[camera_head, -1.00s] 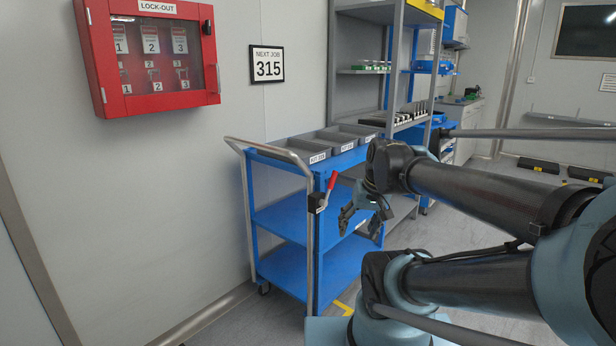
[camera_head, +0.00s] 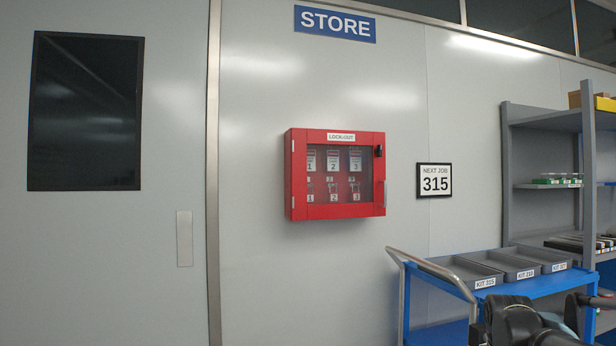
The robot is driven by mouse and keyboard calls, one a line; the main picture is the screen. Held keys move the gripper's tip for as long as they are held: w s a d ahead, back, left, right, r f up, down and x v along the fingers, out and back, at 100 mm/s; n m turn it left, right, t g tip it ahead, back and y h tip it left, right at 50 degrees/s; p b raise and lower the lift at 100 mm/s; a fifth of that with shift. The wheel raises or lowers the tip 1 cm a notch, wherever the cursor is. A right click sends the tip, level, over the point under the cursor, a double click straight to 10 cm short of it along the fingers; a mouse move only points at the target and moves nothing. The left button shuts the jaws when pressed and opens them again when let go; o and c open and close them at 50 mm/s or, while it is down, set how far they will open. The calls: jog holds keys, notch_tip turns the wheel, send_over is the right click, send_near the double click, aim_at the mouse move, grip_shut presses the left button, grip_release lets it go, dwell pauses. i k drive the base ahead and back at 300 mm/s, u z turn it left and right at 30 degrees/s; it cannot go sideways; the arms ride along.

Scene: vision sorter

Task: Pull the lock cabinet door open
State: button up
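The lock cabinet (camera_head: 288,175) is a red box on the wall in the middle of the head view. Its red-framed door (camera_head: 350,211) has a clear pane and is closed. Behind the pane are numbered tags 1, 2 and 3 with padlocks below them. A black latch (camera_head: 378,151) sits at the upper right of the door, and a small handle (camera_head: 384,193) is on its right edge. Part of my arm shows at the bottom right, well below and right of the cabinet. My gripper is outside this view.
A blue cart (camera_head: 535,286) with grey kit trays (camera_head: 512,262) stands below and right of the cabinet. Grey shelving (camera_head: 507,200) is at the far right. A "NEXT JOB 315" sign (camera_head: 434,180) hangs beside the cabinet. The wall left of the cabinet is clear.

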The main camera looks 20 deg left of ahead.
aim_at(300, 137)
jog(key=u, duration=0.85)
